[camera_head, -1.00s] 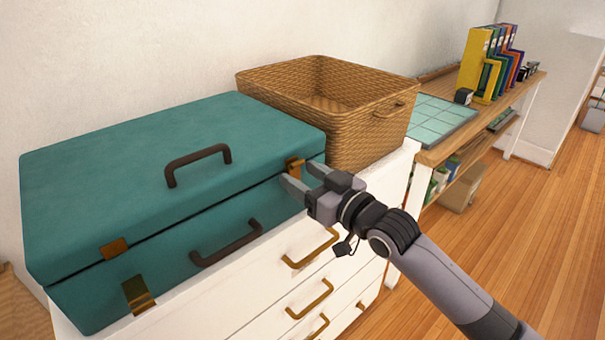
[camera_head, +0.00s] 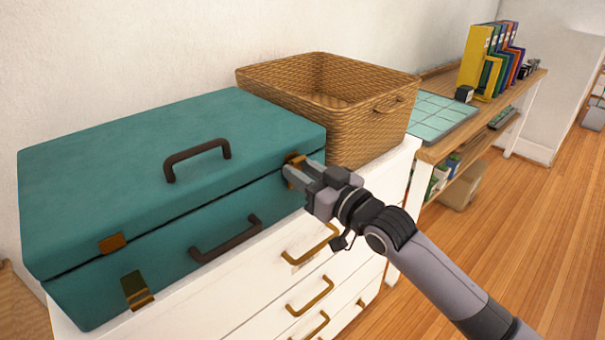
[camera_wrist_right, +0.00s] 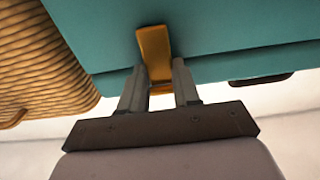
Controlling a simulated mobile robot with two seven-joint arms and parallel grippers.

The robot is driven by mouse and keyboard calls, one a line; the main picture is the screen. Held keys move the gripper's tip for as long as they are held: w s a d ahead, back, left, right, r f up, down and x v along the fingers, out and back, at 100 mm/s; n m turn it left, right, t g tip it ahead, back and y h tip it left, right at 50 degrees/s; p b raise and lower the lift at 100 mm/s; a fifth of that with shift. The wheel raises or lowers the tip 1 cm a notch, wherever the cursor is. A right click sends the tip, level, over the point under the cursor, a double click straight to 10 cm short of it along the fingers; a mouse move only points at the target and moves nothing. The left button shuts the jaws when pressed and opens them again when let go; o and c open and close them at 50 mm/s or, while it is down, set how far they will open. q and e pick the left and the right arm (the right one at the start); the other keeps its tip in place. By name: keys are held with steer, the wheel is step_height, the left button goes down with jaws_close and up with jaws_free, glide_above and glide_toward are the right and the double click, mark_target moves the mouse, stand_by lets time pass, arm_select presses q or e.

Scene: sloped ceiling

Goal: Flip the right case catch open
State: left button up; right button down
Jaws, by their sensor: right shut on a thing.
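The teal case (camera_head: 110,165) lies on a white chest of drawers, its lid down. Its right catch (camera_head: 296,159) is a brass plate at the front edge near the right corner. My right gripper (camera_head: 302,172) is at this catch, shut on it. In the right wrist view the catch (camera_wrist_right: 154,55) stands between the two fingers of the gripper (camera_wrist_right: 160,82). The left catch (camera_head: 134,287) hangs down on the lower half, apart from its brass plate (camera_head: 112,243) on the lid. My left gripper is not in view.
A wicker basket (camera_head: 365,130) stands close to the right of the case and the gripper; it also shows in the right wrist view (camera_wrist_right: 40,65). Dark handles (camera_head: 228,240) are on the case. A wooden shelf (camera_head: 450,142) with folders stands farther right.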

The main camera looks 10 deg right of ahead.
mark_target(296, 167)
steer(key=t+y+b, duration=0.1)
steer(key=b, duration=0.3)
steer(key=s+f+t+y+b, duration=0.1)
steer(key=t+b, duration=0.1)
steer(key=b, duration=0.2)
steer(key=d+f+t+y+b, duration=0.1)
steer(key=t+b, duration=0.1)
steer(key=b, duration=0.2)
steer(key=shift+s+d+f+y, duration=0.1)
steer(key=shift+s+f+y, duration=0.05)
steer(key=shift+s+y, duration=0.2)
steer(key=shift+t+b, duration=0.3)
steer(key=shift+b, duration=0.45)
steer(key=c, duration=0.8)
jaws_free()
steer(key=shift+s, duration=0.1)
